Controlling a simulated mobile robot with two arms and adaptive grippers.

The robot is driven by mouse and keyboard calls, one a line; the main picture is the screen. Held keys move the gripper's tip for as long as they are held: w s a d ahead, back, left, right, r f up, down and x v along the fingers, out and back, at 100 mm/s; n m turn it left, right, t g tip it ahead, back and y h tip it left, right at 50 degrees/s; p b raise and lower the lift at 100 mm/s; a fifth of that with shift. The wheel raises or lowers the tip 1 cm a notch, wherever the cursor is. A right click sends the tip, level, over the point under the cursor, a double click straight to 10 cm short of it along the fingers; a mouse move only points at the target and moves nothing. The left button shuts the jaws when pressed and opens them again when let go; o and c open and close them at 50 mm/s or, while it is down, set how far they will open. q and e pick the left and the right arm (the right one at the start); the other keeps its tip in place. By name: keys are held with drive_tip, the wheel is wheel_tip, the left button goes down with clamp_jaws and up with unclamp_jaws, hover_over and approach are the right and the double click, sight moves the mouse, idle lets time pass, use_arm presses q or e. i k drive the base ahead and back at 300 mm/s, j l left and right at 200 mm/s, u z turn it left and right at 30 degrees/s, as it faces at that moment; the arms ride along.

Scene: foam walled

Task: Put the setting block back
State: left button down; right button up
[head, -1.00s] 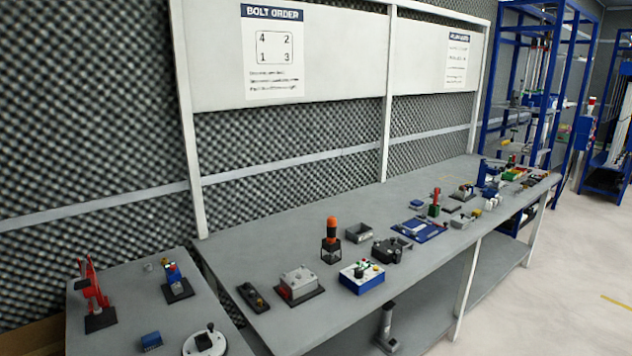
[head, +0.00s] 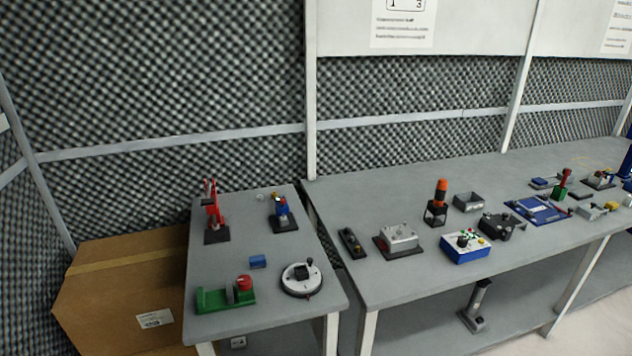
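A small blue block (head: 258,261) lies on the smaller grey table, behind a green fixture with a red knob (head: 226,295) and left of a round white dial-like device with a black handle (head: 301,278). I cannot tell for sure whether this blue block is the setting block. A red upright device (head: 214,215) and a blue device on a black base (head: 282,213) stand farther back on the same table. Neither of my grippers is in view.
A cardboard box (head: 125,290) stands left of the small table. A long workbench (head: 350,205) on the right bears an orange-topped device (head: 438,205), a blue button box (head: 465,247) and several other fixtures. Foam walls stand behind.

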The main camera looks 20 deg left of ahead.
sight(283, 221)
drive_tip(key=i+j+u, duration=0.15)
drive_tip(key=j+u, duration=0.2)
drive_tip(key=i+j+u, duration=0.15)
drive_tip(key=u, duration=0.25)
drive_tip(key=i, duration=0.65)
